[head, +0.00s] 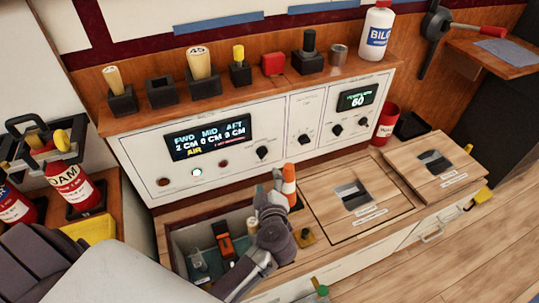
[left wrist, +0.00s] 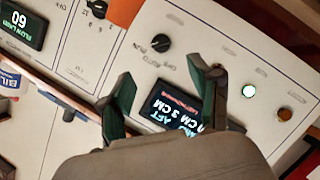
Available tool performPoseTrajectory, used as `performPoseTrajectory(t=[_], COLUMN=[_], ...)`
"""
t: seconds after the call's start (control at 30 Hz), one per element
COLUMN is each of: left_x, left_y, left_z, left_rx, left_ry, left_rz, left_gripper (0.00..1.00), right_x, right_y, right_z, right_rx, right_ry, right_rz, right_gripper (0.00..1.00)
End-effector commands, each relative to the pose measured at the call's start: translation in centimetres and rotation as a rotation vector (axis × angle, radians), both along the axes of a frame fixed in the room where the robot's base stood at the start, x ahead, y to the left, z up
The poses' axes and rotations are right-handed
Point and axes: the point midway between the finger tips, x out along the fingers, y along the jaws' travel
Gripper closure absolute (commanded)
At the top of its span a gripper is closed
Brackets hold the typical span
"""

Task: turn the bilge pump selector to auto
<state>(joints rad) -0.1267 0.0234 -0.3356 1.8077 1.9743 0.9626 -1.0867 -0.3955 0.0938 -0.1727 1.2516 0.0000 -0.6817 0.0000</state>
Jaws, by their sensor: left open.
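The likely bilge pump selector is a black knob (head: 262,152) on the white panel, just right of the FWD/MID/AFT display (head: 208,138). In the left wrist view the knob (left wrist: 161,43) appears upside down above the display (left wrist: 170,112), with small labels around it. One label seems to read RUN; I cannot tell for certain where the pointer stands. My left gripper (head: 274,187) is open in front of and below the knob, apart from it. In the left wrist view its fingers (left wrist: 162,70) are spread and empty, with the knob beyond their tips. My right gripper is not in view.
An open bin (head: 180,240) with several items lies below. More black knobs (head: 337,129) sit right on the panel.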

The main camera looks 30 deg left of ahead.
Motion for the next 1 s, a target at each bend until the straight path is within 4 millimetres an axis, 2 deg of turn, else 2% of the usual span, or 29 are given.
performPoseTrajectory(t=[0.27, 0.6, 0.8, 1.0], left_x=[3.7, 9.1, 10.6, 11.1], left_y=[2.3, 5.8, 6.7, 7.0], left_z=[-1.3, -3.1, -3.6, -3.6], left_rx=[0.004, 0.004, 0.003, 0.003], left_ry=[-0.002, -0.002, -0.001, -0.001], left_rz=[0.001, 0.001, 0.0, 0.0], left_gripper=[0.37, 0.37, 0.37, 0.37], right_x=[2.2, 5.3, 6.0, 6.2], right_y=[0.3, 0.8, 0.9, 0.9], right_z=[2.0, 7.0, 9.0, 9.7], right_rx=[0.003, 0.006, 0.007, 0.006], right_ry=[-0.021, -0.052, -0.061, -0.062], right_rz=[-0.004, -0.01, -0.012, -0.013], right_gripper=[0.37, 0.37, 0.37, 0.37])
